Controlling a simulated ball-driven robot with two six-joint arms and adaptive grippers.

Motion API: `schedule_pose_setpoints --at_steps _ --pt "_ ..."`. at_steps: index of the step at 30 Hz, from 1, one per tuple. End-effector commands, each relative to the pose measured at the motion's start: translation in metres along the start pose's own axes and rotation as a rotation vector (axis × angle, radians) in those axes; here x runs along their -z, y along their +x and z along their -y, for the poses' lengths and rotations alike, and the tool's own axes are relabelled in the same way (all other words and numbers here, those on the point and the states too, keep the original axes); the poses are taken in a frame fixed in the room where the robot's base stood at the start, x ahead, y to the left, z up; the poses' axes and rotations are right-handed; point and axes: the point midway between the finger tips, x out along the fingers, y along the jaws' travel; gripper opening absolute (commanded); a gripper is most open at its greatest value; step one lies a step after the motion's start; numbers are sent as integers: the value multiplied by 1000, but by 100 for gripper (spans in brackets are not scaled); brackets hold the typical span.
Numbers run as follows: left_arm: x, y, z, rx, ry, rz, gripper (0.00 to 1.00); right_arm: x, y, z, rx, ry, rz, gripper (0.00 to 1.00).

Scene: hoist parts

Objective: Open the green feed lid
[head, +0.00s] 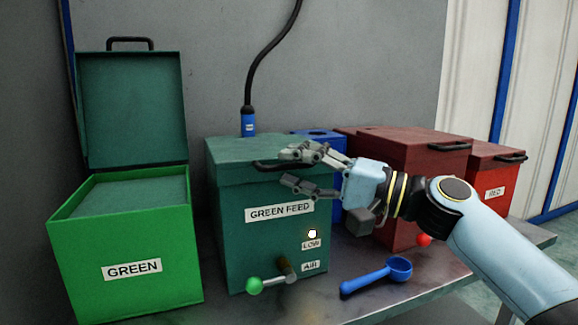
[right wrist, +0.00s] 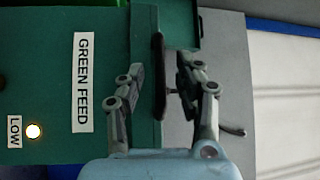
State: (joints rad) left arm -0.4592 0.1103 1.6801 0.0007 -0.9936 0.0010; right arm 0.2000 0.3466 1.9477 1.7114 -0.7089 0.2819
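The green feed box (head: 265,245) is dark green, with a "GREEN FEED" label and a lit lamp above "LOW". Its lid (head: 225,150) lies flat and closed on top. The black lid handle (head: 264,168) is on the front edge of the lid. My right gripper (head: 288,167) reaches in from the right at the handle. In the right wrist view, the black handle (right wrist: 158,85) lies between the two open fingers, with gaps on both sides. My left gripper is not in view.
At left stands a bright green box (head: 140,240) with its lid (head: 130,110) raised. Red boxes (head: 410,150) and a blue container (head: 325,140) stand behind my right arm. A blue scoop (head: 375,277) and a green-knobbed lever (head: 254,285) are in front. A hose (head: 262,60) hangs above.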

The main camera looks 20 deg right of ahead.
Motion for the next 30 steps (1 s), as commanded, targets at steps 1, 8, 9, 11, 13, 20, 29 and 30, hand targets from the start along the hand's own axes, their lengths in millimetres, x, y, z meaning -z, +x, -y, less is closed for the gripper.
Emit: schedule_pose_setpoints --at_steps 1,8,9,11,13,20,29,30 --pt "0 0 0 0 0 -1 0 0 6 1 3 2 -1 34" --pt "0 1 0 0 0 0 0 0 15 0 -1 1 1 34" --pt "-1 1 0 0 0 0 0 0 15 0 -1 1 1 34" --pt "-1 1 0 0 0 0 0 0 15 0 -2 1 1 34" --pt "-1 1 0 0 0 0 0 0 15 0 -1 1 1 34" --pt "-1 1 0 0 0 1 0 0 15 0 -1 0 1 7" --pt "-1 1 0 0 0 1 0 0 14 -2 -3 1 1 0" --pt "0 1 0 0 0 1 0 0 14 -2 -4 0 1 0"
